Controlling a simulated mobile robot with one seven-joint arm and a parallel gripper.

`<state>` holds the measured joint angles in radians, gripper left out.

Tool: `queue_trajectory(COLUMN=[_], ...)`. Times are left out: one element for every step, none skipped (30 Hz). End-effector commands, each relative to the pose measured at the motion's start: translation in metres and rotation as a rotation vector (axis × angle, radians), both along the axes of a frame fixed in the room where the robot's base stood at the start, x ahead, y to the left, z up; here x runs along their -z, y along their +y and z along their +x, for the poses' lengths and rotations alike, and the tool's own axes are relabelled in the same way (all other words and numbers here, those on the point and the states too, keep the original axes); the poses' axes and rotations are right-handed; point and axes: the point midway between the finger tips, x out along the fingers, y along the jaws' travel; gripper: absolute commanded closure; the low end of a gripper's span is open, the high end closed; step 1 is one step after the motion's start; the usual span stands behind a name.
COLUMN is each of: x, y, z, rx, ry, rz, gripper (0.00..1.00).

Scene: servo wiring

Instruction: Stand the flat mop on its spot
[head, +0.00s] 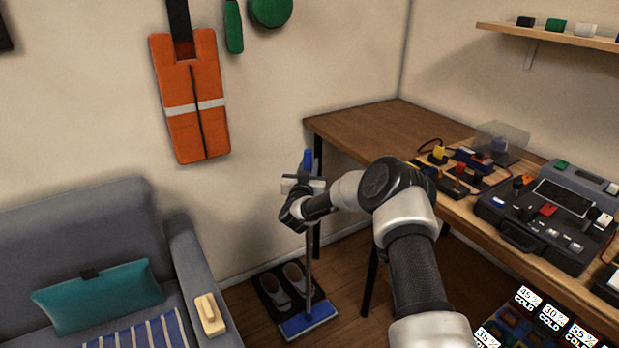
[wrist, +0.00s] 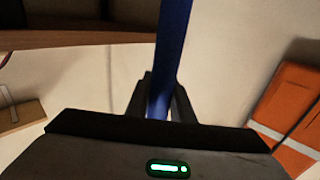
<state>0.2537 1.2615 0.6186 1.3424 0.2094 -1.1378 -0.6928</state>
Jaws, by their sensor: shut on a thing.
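The flat mop (head: 308,270) stands nearly upright in the head view, with a blue grip at the top, a grey pole and a flat blue head (head: 308,319) low down at the floor. My gripper (head: 303,184) is shut on the upper part of its handle. In the wrist view the blue handle (wrist: 172,55) runs up between the two dark fingers (wrist: 160,103). The mop head overlaps the front edge of a dark mat (head: 268,292) in the picture. I cannot tell whether the head touches the floor. No marked spot for the mop is clear.
A pair of grey shoes (head: 294,277) lies on the mat. A sofa (head: 75,225) stands at the left. A wooden desk (head: 375,122) with wiring gear stands at the right, its dark legs close to the mop. An orange vest (head: 190,95) hangs on the wall.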

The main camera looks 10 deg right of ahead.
Motion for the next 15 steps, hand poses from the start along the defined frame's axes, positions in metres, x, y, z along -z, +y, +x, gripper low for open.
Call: queue_trajectory(x=[0.006,0.011,0.017,0.022,0.025,0.03,0.031,0.032,0.031,0.03,0.03,0.03,0.03,0.03,0.031], y=[-0.001,-0.001,-0.001,-0.001,-0.001,-0.001,-0.001,0.0,0.0,0.0,0.0,0.0,0.0,0.0,0.0], z=[0.0,0.0,0.0,0.0,0.0,0.0,0.0,0.0,0.0,0.0,0.0,0.0,0.0,0.0,0.0], rx=[0.002,0.002,0.001,0.001,0.002,0.002,0.001,0.001,0.0,0.0,0.0,0.0,0.0,0.0,0.0], ry=[-0.001,-0.001,0.0,-0.001,-0.001,0.0,-0.001,-0.002,-0.004,-0.004,-0.004,-0.004,-0.004,-0.004,-0.003], rz=[0.001,0.001,0.001,0.001,0.001,0.0,0.0,-0.001,-0.001,-0.001,-0.001,-0.001,-0.001,-0.001,-0.001], gripper=[1.0,1.0,1.0,1.0,1.0,1.0,1.0,1.0,1.0,1.0,1.0,1.0,1.0,1.0,1.0])
